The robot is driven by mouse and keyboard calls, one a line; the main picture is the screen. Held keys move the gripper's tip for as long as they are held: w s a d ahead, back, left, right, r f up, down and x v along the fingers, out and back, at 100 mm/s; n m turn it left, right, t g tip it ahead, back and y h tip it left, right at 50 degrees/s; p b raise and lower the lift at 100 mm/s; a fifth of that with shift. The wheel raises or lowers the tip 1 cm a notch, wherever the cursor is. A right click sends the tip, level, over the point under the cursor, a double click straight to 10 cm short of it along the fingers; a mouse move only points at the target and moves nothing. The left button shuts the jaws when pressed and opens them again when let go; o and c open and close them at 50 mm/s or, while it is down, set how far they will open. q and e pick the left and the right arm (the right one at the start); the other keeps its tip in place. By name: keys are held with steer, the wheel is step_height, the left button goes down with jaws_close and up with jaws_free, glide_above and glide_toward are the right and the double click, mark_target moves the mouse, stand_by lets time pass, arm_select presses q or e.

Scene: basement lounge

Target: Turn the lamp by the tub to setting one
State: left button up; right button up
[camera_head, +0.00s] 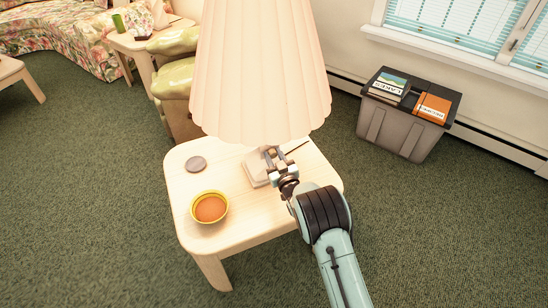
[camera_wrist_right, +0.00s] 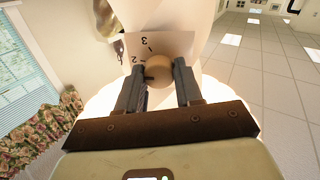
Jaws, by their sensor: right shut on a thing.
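The lamp (camera_head: 262,75) has a large cream pleated shade and stands on a small pale wood table (camera_head: 195,232). The shade hides most of its body, but part of the base (camera_head: 257,172) shows. My right gripper (camera_head: 273,160) is at the lamp body, just under the shade. In the right wrist view, the right gripper (camera_wrist_right: 158,78) is shut on a round tan knob (camera_wrist_right: 159,66). Behind the knob is a pale dial plate (camera_wrist_right: 175,44) with the marks 2 and 3 readable. The grey tub (camera_head: 405,125) stands on the carpet at the right, below the window. My left gripper is not in view.
A yellow bowl (camera_head: 209,207) with orange contents and a grey round disc (camera_head: 196,164) sit on the table, left of the lamp. A green cushioned chair (camera_head: 172,75) stands behind it. Books (camera_head: 388,86) and an orange box (camera_head: 432,108) lie on the tub's lid.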

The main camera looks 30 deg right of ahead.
steer(key=n+b, duration=0.1)
steer(key=n, duration=0.3)
steer(key=shift+f, duration=0.1)
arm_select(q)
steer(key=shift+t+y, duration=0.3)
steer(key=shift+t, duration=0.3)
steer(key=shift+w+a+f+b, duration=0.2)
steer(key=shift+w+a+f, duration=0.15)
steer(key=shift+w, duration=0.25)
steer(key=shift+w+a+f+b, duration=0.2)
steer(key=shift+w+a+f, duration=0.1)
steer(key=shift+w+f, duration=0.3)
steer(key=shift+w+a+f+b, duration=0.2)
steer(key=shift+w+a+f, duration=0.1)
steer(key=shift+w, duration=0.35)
arm_select(e)
steer(key=shift+n, duration=2.2)
steer(key=o, duration=1)
steer(key=shift+o, duration=0.2)
steer(key=shift+s, duration=0.1)
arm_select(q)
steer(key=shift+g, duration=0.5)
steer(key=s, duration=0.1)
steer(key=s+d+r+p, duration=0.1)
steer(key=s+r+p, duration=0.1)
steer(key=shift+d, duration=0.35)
arm_select(e)
steer(key=s+a, duration=0.2)
steer(key=s, duration=1.1)
steer(key=shift+f, duration=0.2)
